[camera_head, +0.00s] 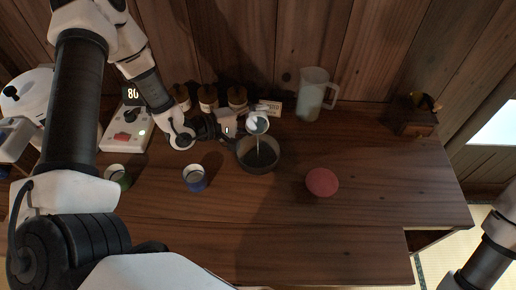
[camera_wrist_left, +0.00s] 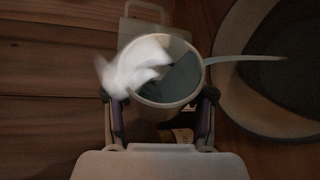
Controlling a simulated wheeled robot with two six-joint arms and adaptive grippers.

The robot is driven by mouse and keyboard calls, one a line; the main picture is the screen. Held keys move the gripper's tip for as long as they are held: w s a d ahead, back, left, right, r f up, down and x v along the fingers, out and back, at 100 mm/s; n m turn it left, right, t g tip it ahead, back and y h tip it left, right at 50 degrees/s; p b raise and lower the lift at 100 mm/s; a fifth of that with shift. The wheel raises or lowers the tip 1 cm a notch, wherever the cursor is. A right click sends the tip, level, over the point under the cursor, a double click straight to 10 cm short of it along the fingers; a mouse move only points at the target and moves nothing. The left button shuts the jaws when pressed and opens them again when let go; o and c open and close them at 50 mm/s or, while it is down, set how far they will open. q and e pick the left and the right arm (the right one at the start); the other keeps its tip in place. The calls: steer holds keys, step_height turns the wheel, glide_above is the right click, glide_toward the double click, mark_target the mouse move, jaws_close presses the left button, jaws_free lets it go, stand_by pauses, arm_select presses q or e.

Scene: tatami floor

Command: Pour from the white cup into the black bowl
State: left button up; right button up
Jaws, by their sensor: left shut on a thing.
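The white cup (camera_head: 258,122) is held by my left gripper (camera_head: 236,126), which is shut on it above the far edge of the black bowl (camera_head: 278,158). The cup (camera_wrist_left: 143,98) looks tilted, with blue-grey contents inside. In the left wrist view its open mouth sits between the fingers of the left gripper (camera_wrist_left: 160,112). A thin pale stream (camera_wrist_left: 245,58) runs from the cup's lip over the bowl (camera_wrist_left: 226,90). The bowl stands upright on the table, and its inside is dark. A blurred white shape covers part of the cup's mouth. My right gripper is out of view.
A blue cup (camera_head: 195,178) and a green cup (camera_head: 118,177) stand left of the bowl. A red round object (camera_head: 321,182) is to its right. Brown bottles (camera_head: 207,98), a small label card (camera_head: 269,107) and a clear jug (camera_head: 314,95) line the back. The table's front right is clear.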

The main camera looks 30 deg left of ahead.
arm_select(q)
steer(key=shift+s+d+r, duration=0.1)
steer(key=shift+s+d, duration=0.05)
steer(key=shift+s, duration=0.15)
steer(key=shift+w, duration=0.1)
steer(key=shift+m, duration=0.3)
steer(key=shift+s+d+r+t+b, duration=0.1)
steer(key=shift+s+t+b, duration=0.2)
steer(key=shift+b, duration=0.1)
steer(key=shift+w, duration=0.1)
steer(key=shift+w, duration=0.1)
